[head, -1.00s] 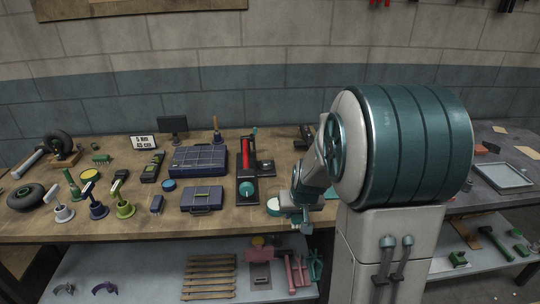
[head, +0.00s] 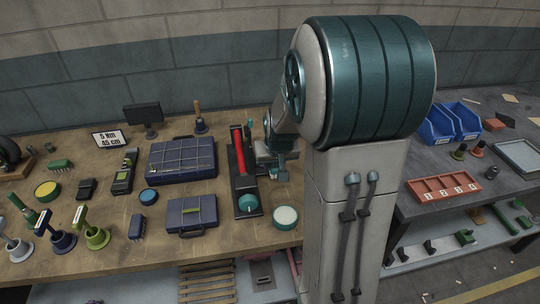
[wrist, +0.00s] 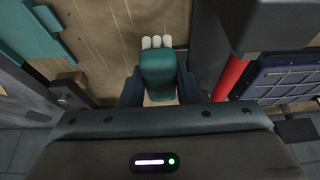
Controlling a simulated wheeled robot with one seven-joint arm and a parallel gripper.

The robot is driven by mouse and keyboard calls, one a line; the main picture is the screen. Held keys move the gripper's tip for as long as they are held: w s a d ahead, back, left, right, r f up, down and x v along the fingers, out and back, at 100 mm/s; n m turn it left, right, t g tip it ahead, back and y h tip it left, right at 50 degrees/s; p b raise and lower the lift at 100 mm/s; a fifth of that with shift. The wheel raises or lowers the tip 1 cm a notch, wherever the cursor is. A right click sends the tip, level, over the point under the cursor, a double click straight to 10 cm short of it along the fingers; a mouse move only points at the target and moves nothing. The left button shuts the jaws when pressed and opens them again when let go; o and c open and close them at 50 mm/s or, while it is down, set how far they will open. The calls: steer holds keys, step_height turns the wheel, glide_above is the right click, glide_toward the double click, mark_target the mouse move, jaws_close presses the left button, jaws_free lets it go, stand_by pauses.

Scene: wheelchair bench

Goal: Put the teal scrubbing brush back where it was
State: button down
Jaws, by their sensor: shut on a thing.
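The teal scrubbing brush (wrist: 158,70) is between my gripper's dark fingers in the wrist view, with several whitish bristle tufts at its far end. My gripper (wrist: 158,88) is shut on it, above the brown bench top. In the head view my gripper (head: 277,172) is just right of the black stand with the red cylinder, towards the back of the bench. The brush cannot be told apart from my gripper there. Whether the brush touches the bench is unclear.
The black stand (head: 247,208) with its red cylinder (head: 238,150) is close on the left. A round white-topped tin (head: 286,217) stands in front. A blue organiser (head: 181,160) and blue case (head: 191,214) lie further left. A teal item (wrist: 35,32) shows in the wrist view.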

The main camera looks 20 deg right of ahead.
mark_target(274, 186)
steer(key=shift+s+d+f+b, duration=0.15)
steer(key=shift+f+b, duration=0.25)
steer(key=shift+f, duration=0.25)
steer(key=shift+f+b, duration=1.8)
steer(key=shift+f, duration=0.85)
steer(key=shift+f+b, duration=0.65)
steer(key=shift+f, duration=0.05)
steer(key=c, duration=1)
jaws_free()
steer(key=shift+r, duration=0.1)
